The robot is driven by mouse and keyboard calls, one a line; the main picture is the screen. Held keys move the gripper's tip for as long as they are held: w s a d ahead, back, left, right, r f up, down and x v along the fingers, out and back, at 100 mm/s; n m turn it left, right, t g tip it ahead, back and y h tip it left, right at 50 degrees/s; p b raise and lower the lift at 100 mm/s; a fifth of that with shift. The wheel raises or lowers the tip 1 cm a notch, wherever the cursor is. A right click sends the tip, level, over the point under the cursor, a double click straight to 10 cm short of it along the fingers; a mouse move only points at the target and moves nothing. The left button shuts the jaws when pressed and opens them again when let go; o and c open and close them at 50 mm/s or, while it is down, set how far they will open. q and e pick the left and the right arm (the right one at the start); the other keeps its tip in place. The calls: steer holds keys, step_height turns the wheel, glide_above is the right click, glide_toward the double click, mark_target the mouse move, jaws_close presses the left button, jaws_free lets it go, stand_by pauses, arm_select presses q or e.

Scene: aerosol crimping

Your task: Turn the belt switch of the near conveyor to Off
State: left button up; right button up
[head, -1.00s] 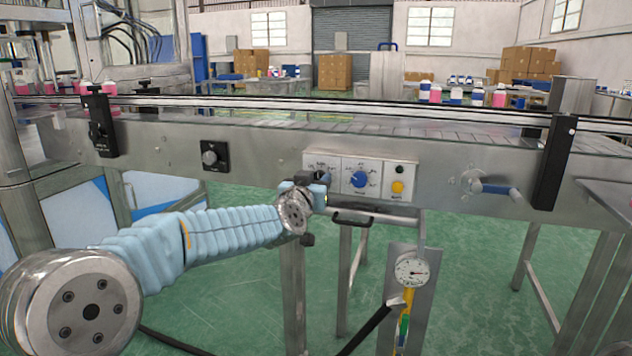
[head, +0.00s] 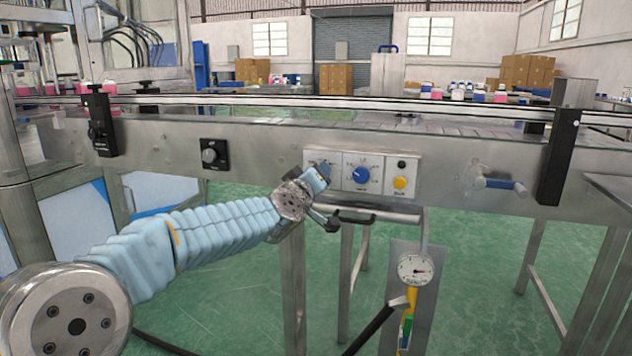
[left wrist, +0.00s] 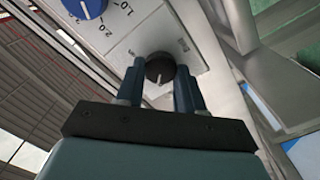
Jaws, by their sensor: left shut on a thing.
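The belt switch is a black round knob (left wrist: 160,68) with a pale pointer line, on the control panel of the near conveyor. In the left wrist view it sits between the two fingertips of my left gripper (left wrist: 160,82), which is shut on it. In the head view my left gripper (head: 318,182) is at the panel's left section and covers the switch, so its setting cannot be read there. In the wrist view the pointer runs down toward the gripper, and the nearby label is too small to read. My right gripper is not in view.
The panel also carries a blue dial (head: 361,175) and a yellow button (head: 400,183) right of the switch. A metal bar (head: 370,214) runs below it. A pressure gauge (head: 415,270) hangs below.

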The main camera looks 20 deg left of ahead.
arm_select(q)
steer(key=shift+f+n, duration=0.1)
steer(key=shift+n, duration=0.7)
steer(key=o, duration=1)
steer(key=shift+o, duration=0.2)
steer(key=shift+s, duration=0.1)
steer(key=s, duration=1.3)
steer(key=shift+s+a, duration=0.25)
steer(key=shift+s, duration=0.05)
